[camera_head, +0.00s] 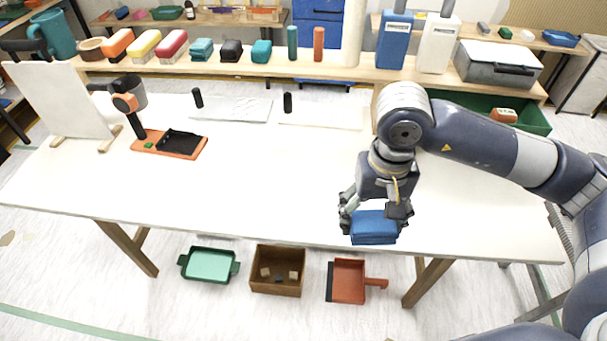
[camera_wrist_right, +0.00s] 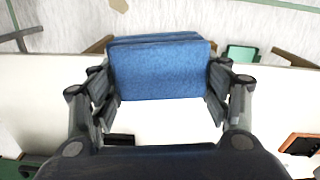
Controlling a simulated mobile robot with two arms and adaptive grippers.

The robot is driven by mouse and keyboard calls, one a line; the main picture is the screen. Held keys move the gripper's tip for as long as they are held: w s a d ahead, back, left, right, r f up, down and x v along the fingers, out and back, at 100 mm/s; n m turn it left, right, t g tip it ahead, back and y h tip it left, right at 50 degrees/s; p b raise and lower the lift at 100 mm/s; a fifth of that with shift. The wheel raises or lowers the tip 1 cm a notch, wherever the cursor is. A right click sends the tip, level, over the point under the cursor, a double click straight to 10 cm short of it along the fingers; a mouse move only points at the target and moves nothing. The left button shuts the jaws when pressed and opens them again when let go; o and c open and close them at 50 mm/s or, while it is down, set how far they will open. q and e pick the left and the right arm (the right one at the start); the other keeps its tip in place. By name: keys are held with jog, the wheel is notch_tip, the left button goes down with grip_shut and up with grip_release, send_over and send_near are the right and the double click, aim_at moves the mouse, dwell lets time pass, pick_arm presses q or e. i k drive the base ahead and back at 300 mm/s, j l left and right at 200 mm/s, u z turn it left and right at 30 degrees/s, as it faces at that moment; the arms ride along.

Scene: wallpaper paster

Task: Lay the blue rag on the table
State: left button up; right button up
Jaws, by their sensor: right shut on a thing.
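The blue rag (camera_head: 373,229) is a folded, thick rectangle at the front edge of the white table (camera_head: 270,185), right of the middle. My right gripper (camera_head: 374,214) is shut on it, pointing down, with a finger at each side. In the right wrist view the rag (camera_wrist_right: 158,70) sits between the two fingers (camera_wrist_right: 162,88) of my gripper. The rag is at or just above the tabletop; I cannot tell if it touches. My left gripper is not in view.
An orange tool stand (camera_head: 168,143) and a white board (camera_head: 62,100) stand at the table's left. Pale sheets (camera_head: 232,109) lie at the back. A green tray (camera_head: 208,265), brown box (camera_head: 277,271) and red dustpan (camera_head: 348,281) are on the floor. The table's middle is clear.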

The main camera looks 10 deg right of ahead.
aim_at(475, 219)
jog(key=z, duration=1.05)
jog(key=i+l+z, duration=0.1)
jog(key=i, duration=0.3)
jog(key=i+l+z, duration=0.1)
jog(key=i, duration=0.3)
